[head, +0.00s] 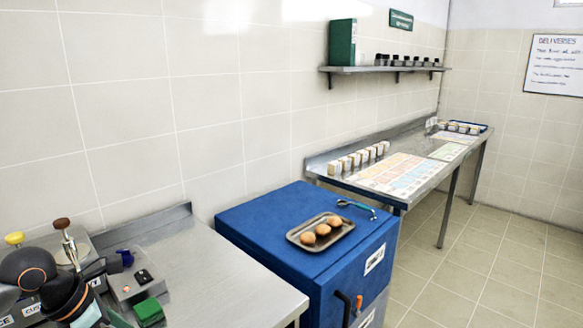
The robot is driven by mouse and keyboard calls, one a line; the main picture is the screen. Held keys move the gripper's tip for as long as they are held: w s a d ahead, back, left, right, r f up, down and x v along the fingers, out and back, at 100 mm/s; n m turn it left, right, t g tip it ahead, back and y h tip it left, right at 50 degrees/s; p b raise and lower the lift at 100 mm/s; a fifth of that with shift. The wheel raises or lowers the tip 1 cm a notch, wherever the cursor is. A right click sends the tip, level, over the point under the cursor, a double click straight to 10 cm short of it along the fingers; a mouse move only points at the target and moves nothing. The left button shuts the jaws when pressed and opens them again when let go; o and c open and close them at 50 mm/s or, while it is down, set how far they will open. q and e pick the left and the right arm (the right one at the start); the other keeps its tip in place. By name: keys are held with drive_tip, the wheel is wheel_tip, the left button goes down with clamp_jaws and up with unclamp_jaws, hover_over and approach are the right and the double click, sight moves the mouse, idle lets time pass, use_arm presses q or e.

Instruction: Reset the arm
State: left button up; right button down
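Part of an arm of mine, dark grey with orange rings (62,293), shows at the lower left corner, in front of the steel counter. It comes in from the left, so it looks like my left arm. Its gripper fingers cannot be made out in the head view. My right arm and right gripper do not show.
A blue cabinet (290,240) bears a tray (292,237) with three brown eggs (323,230). The floor at right is clear.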

use_arm(q)
drive_tip(key=d+n+t+h+p, duration=0.1)
drive_tip(key=d+n+t+h, duration=0.6)
drive_tip(key=d+n+h, duration=1.05)
drive_tip(key=s+a+f+n+t+y, duration=0.1)
drive_tip(key=s+f+n+t+y, duration=0.1)
drive_tip(key=f+n+y, duration=0.65)
drive_tip(key=s+a+f+n+t+y, duration=0.1)
drive_tip(key=a+f+n+t+y, duration=0.1)
drive_tip(key=f+n+y, duration=0.6)
drive_tip(key=s+f+n+g+y, duration=0.2)
drive_tip(key=s+f+n+g, duration=0.3)
drive_tip(key=s+f+n, duration=0.3)
drive_tip(key=s+f+p, duration=0.1)
drive_tip(key=s+f, duration=0.1)
drive_tip(key=s, duration=0.2)
drive_tip(key=shift+s+a+f, duration=0.15)
drive_tip(key=shift+a+f, duration=0.1)
drive_tip(key=shift+f, duration=0.05)
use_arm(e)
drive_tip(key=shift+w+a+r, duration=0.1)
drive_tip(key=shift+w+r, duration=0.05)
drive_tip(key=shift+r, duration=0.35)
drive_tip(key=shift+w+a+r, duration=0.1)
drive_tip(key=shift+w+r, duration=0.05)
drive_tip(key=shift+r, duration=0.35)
